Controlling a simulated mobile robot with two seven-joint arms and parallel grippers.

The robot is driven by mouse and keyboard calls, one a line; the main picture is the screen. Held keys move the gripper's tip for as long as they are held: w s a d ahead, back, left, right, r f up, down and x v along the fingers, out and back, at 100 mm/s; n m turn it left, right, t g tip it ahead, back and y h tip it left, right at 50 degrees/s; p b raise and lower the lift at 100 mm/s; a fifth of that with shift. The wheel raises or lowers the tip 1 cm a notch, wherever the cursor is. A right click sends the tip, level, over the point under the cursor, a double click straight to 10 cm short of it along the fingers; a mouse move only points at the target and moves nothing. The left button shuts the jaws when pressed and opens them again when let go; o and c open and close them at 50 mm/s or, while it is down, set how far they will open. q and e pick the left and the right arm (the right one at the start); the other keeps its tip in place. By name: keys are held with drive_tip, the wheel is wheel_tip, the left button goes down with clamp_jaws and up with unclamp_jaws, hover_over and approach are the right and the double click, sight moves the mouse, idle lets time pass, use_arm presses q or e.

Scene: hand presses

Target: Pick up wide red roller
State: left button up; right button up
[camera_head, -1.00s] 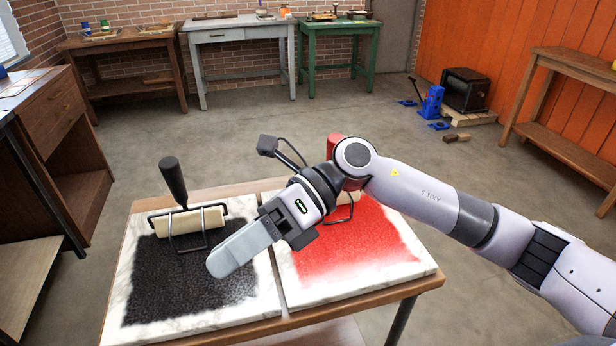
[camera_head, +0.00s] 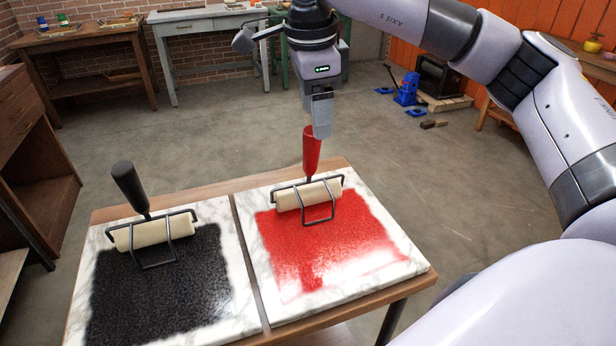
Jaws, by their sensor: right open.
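The wide red roller (camera_head: 311,152) stands on the red-inked marble slab (camera_head: 405,250), its red handle pointing up and its cream cylinder and wire frame resting at the back of the red ink. My right gripper (camera_head: 322,128) points down at the top of the red handle. It is open, with its fingertips at or just above the handle's top; the finger overlaps the handle in the picture, so I cannot tell whether they touch. My left gripper is not in view.
A black-handled roller (camera_head: 153,232) stands on the black-inked marble slab (camera_head: 238,290) to the left. Both slabs lie on a wooden table (camera_head: 213,189). Behind it is open floor, with workbenches along the wall and a blue press (camera_head: 407,89) at the back right.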

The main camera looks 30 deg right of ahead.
hover_over(312, 174)
wheel_tip(312, 174, down, 6)
drive_tip(key=shift+d, duration=0.1)
drive_tip(key=c, duration=1.1)
